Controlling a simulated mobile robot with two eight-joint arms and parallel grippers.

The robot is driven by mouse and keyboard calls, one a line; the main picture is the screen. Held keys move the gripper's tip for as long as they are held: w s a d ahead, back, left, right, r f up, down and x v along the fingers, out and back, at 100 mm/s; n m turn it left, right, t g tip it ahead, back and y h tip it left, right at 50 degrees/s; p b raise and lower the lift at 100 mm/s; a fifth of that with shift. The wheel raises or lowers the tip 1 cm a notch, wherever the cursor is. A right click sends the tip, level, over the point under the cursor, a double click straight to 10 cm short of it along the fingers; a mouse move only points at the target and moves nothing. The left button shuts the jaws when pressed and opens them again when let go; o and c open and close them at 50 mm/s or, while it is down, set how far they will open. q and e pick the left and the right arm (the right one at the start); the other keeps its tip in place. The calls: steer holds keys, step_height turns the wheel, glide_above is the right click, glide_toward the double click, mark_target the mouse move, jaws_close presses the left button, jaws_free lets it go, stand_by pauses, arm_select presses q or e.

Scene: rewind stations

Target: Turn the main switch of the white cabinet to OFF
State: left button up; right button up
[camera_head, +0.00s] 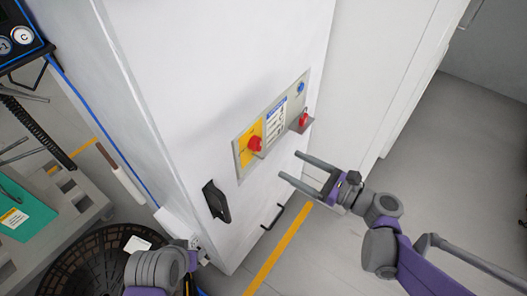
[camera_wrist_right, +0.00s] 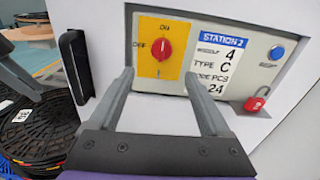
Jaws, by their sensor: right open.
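The white cabinet (camera_head: 190,70) bears a grey panel with a red rotary main switch (camera_head: 255,144) on a yellow plate. In the right wrist view, the switch (camera_wrist_right: 163,48) stands upright, its mark toward ON at the top; OFF is printed to its left. My right gripper (camera_head: 290,165) is open and empty, in front of the panel and apart from it. In the right wrist view, its fingertips (camera_wrist_right: 158,75) lie just below the switch, one to each side. My left arm shows at the bottom left; its jaws cannot be made out.
A red padlock (camera_wrist_right: 257,99) hangs at the panel's lower right, below a blue button (camera_wrist_right: 277,52). A STATION 2 label (camera_wrist_right: 222,60) sits between. A black handle (camera_head: 216,201) juts out below the panel. A black round reel (camera_head: 95,270) stands at lower left. Floor at right is clear.

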mark_target(256, 144)
steer(key=x, duration=1)
steer(key=shift+w+a+r, duration=0.25)
steer(key=shift+w+r, duration=0.05)
steer(key=shift+r, duration=0.05)
jaws_close()
